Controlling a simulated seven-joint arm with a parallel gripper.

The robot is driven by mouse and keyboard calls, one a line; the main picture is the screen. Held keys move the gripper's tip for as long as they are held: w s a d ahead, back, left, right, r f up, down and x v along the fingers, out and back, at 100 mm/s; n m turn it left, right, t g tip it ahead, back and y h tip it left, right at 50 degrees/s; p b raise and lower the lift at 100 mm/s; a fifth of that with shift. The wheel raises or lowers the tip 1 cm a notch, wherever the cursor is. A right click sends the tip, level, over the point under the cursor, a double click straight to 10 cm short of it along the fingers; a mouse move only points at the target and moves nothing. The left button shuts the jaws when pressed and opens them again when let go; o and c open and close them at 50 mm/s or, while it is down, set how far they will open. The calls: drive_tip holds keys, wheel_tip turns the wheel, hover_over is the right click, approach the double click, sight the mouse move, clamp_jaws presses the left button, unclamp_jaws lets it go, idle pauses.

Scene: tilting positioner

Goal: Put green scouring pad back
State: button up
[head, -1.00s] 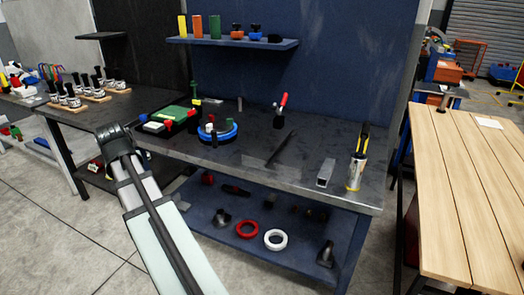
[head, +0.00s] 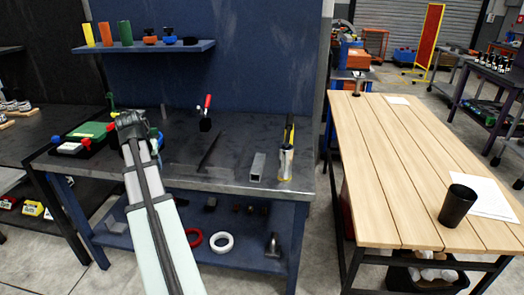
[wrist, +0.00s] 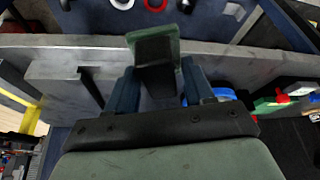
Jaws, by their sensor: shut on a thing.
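The green scouring pad (wrist: 153,46) shows in the wrist view as a dark green slab between the fingers of my gripper (wrist: 158,74). My gripper is shut on it, and the pad sticks out past the fingertips. The bench surface and its front edge lie behind the pad in that view. In the head view my arm reaches over the left part of the dark workbench (head: 235,165). The fingers and the pad cannot be made out there, behind my arm's end.
A green-topped tray (head: 90,130) with red-and-white pieces and a partly hidden blue ring (wrist: 225,93) are near my arm. A red-handled clamp (head: 207,108), metal channel (head: 257,167) and yellow-black tool (head: 288,145) stand farther right. A wooden table (head: 400,160) holds a black cup (head: 457,205).

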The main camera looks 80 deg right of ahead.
drive_tip(key=s+d+m, duration=0.2)
drive_tip(key=s+d, duration=0.7)
drive_tip(key=s, duration=0.1)
drive_tip(key=s+d+m+g, duration=0.1)
drive_tip(key=s+d+m, duration=0.1)
drive_tip(key=s+d, duration=0.6)
drive_tip(key=s+d+m+g, duration=0.1)
drive_tip(key=s+d+m, duration=0.1)
drive_tip(key=s+d, duration=0.7)
drive_tip(key=shift+s+d+f, duration=0.15)
drive_tip(key=shift+s, duration=1.2)
drive_tip(key=shift+s+d+f, duration=0.15)
drive_tip(key=shift+s, duration=1.2)
drive_tip(key=s+d+m+g, duration=0.1)
drive_tip(key=s+d+m, duration=0.1)
drive_tip(key=d, duration=0.8)
drive_tip(key=shift+w+d+f, duration=0.1)
drive_tip(key=shift+w+f, duration=0.05)
drive_tip(key=shift+f, duration=2)
drive_tip(key=shift+w+d+f, duration=0.1)
drive_tip(key=shift+f, duration=2)
drive_tip(key=shift+f, duration=0.15)
drive_tip(key=o, duration=1)
